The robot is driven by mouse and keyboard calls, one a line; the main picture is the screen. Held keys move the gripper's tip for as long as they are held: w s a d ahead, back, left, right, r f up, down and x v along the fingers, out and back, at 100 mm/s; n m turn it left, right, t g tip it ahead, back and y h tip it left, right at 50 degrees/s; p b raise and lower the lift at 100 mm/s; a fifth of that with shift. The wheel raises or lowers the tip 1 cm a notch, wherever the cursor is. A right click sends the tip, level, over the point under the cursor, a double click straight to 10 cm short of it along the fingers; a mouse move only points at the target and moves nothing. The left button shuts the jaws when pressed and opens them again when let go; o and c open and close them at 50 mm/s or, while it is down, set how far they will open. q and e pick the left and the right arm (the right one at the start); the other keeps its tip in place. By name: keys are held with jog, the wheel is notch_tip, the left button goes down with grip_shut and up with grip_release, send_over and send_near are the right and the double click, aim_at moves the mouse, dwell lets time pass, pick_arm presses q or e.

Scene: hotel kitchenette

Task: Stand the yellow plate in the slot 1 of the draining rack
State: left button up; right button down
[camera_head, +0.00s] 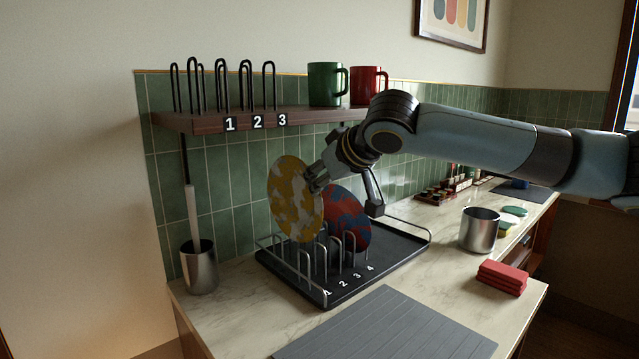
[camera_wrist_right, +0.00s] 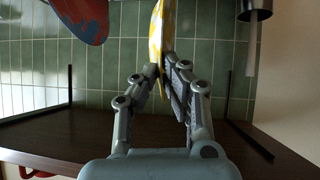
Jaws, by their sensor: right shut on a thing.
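The yellow plate (camera_head: 291,200), patterned with pale patches, is upright over the left end of the draining rack (camera_head: 413,262). My right gripper (camera_head: 316,180) is shut on its upper right edge; the wrist view shows the plate (camera_wrist_right: 158,28) edge-on between the fingers (camera_wrist_right: 163,75). Its lower edge is close to the wire dividers near slot 1 (camera_head: 328,293); I cannot tell whether it is between them or touches the rack. A red-and-blue plate (camera_head: 350,222) stands in the rack to its right and shows in the wrist view (camera_wrist_right: 84,18). My left gripper is not in view.
A wall shelf (camera_head: 200,122) with wire holders and green (camera_head: 325,84) and red (camera_head: 364,86) mugs is above the rack. A metal brush holder (camera_head: 199,268) stands left. A metal pot (camera_head: 478,230), red cloths (camera_head: 503,277) and a grey mat (camera_head: 385,328) lie right and in front.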

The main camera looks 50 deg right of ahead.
aim_at(320, 217)
jog(key=shift+f+b, duration=1.85)
jog(key=shift+f, duration=2.25)
jog(key=c, duration=1.4)
grip_release()
notch_tip(320, 217, up, 10)
jog(key=shift+r, duration=0.1)
